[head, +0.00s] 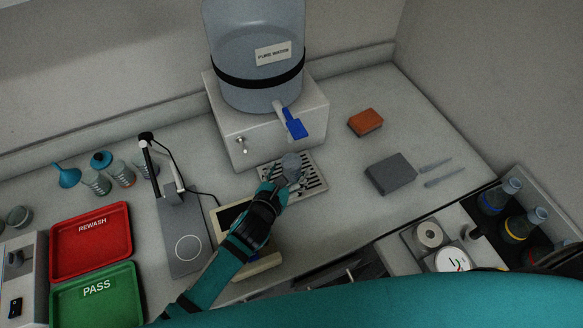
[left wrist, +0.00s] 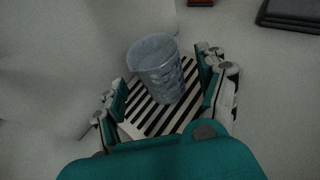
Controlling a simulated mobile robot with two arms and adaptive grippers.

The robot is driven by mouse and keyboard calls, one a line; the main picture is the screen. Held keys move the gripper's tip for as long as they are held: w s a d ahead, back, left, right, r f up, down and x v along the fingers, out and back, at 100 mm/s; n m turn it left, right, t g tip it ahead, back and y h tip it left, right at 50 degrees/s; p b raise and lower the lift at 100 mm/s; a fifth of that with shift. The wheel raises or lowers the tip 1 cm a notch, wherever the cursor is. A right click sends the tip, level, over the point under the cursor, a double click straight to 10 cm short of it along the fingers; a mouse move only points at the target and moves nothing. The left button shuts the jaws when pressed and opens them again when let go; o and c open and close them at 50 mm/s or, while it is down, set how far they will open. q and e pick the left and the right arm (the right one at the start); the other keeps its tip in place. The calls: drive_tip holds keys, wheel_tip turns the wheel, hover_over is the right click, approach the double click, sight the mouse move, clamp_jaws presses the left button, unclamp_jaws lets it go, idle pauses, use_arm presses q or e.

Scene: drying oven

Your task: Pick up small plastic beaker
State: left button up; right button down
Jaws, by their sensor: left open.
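The small plastic beaker (head: 291,163) is clear and stands on the slotted drip tray (head: 315,177) below the water dispenser's blue tap. In the left wrist view the beaker (left wrist: 156,66) shows between the two fingers, its rim toward the camera. My left gripper (head: 286,182) is open with its fingers at either side of the beaker; the left wrist view (left wrist: 165,95) shows gaps on both sides, and I see no clear contact. The gripper partly hides the beaker's lower part in the head view. My right gripper is not in view.
The water dispenser (head: 268,125) with blue tap (head: 293,123) stands just behind the beaker. An orange block (head: 366,122) and grey block (head: 390,173) lie right.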

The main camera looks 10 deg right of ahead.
sight(295, 164)
use_arm(q)
drive_tip(key=x, duration=0.4)
drive_tip(key=shift+s, duration=0.1)
drive_tip(key=c, duration=1.5)
drive_tip(key=shift+o, duration=0.2)
drive_tip(key=shift+s+r, duration=0.1)
drive_tip(key=shift+r, duration=0.05)
